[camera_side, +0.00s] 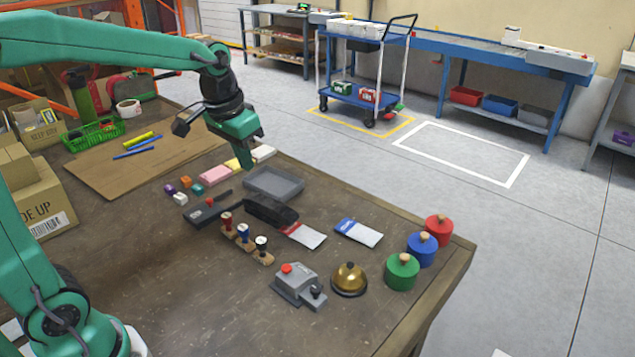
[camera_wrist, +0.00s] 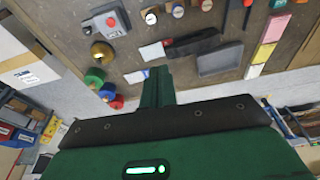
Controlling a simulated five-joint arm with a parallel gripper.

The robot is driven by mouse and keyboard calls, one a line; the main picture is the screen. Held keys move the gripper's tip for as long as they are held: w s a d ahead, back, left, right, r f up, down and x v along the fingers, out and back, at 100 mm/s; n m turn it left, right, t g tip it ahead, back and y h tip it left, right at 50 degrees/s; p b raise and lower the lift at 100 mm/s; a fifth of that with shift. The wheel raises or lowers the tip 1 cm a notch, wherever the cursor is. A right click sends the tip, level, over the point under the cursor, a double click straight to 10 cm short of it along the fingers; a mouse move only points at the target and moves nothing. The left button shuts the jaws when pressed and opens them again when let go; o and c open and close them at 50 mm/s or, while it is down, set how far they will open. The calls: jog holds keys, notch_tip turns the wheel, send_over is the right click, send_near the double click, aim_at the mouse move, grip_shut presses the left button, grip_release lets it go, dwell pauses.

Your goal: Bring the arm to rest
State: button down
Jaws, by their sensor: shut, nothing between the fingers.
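My gripper (camera_side: 259,163) hangs from the raised arm above the workbench (camera_side: 105,240) in the side view. Its fingers point down, over the area by the grey tray (camera_side: 274,184) and the yellow block. In the wrist view, my gripper (camera_wrist: 157,72) shows its green fingers together, with nothing between them. The tray also shows in the wrist view (camera_wrist: 220,62), to the right of the fingertips. I cannot tell the exact height of the fingertips above the bench.
Near the front stand a bell (camera_side: 349,279), a red-button box (camera_side: 298,284), stamps (camera_side: 243,234) and red, blue and green lidded pots (camera_side: 421,250). A green basket (camera_side: 93,133) and cardboard boxes (camera_side: 40,200) stand at left. The bench's front left is clear.

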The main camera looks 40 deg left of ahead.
jog(key=s+d+t, duration=0.2)
jog(key=s+t, duration=0.1)
jog(key=s, duration=1.2)
jog(key=shift+s+d, duration=0.25)
jog(key=shift+s, duration=0.1)
